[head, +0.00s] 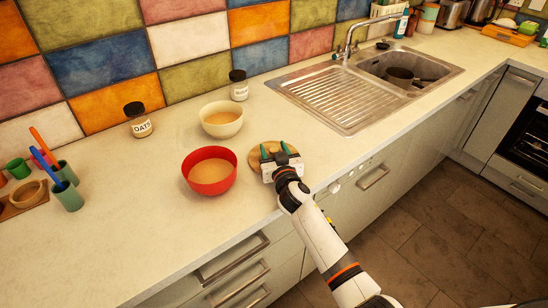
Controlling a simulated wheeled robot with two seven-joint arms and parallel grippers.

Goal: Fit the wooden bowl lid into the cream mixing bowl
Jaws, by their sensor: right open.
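The cream mixing bowl (221,118) stands upright and uncovered on the counter, with a tan filling inside. The wooden bowl lid (259,150) is a flat round disc lying on the counter to the right of the red bowl. My right gripper (273,152) is over the lid with its green-tipped fingers apart; it hides the lid's middle and near right part. I cannot tell whether the fingers touch the lid. My left gripper is out of view.
A red bowl (209,171) with similar filling stands close in front of the cream bowl. An oats jar (138,120) and another jar (239,85) stand near the tiled wall. The sink (348,93) lies to the right. The counter at front left is clear.

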